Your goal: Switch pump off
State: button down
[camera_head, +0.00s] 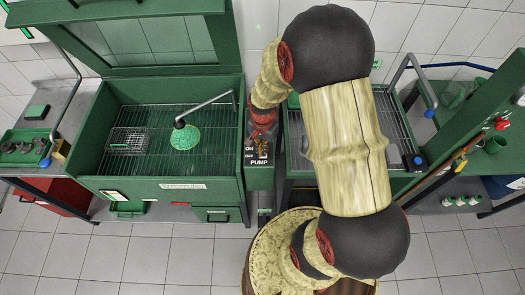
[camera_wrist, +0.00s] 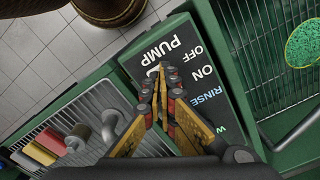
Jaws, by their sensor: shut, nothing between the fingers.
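In the head view the panel (camera_head: 265,170) shows ON, OFF and PUMP on the box between the wash tank and the rack at the right. My gripper (camera_wrist: 161,70) is shut and empty, its fingertips at the panel beside PUMP and OFF. In the head view my gripper (camera_head: 261,152) points down over the panel. The fingers hide the pump switch, so its position and any contact cannot be told.
The green wash tank (camera_head: 92,138), lid raised, holds a wire basket (camera_head: 127,140), a green round part (camera_head: 185,138) and a spout (camera_head: 208,107). A wire rack (camera_head: 400,118) lies right of the panel, partly behind my arm. A tray of parts (camera_head: 24,148) stands far left.

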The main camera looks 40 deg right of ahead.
jog(key=shift+f+b, duration=0.4)
jog(key=shift+f, duration=0.25)
dwell(0.4)
jog(key=shift+r+p, duration=2.6)
jog(key=shift+r, duration=0.95)
